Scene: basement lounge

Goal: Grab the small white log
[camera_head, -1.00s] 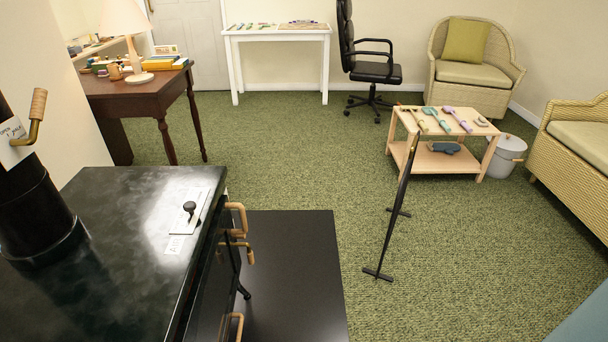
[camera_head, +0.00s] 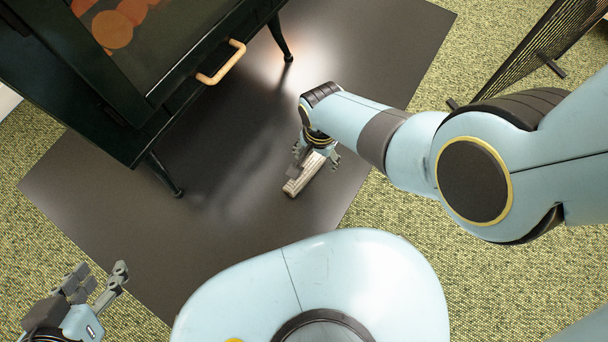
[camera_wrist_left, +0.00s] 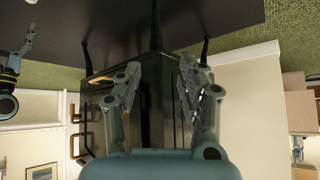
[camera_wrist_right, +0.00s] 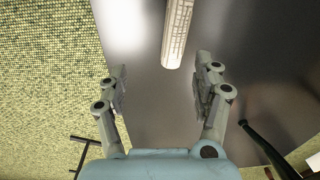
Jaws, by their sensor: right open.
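The small white log (camera_head: 298,184) lies on the black floor plate in front of the stove. It looks pale and ridged, and its upper end is partly covered by my right gripper (camera_head: 316,160). In the right wrist view the log (camera_wrist_right: 177,36) comes in from the top edge. My right gripper is open there (camera_wrist_right: 160,66), with the log's near end just beyond its fingertips and nothing between the fingers. My left gripper (camera_head: 98,275) is open and empty at the lower left, away from the log. Its spread fingers also show in the left wrist view (camera_wrist_left: 160,68).
The dark stove (camera_head: 130,110) stands on legs at the upper left, with a wooden door handle (camera_head: 221,63). The black floor plate (camera_head: 80,200) is otherwise bare. A dark mesh screen (camera_head: 525,50) stands on the green carpet (camera_head: 420,235) at the upper right.

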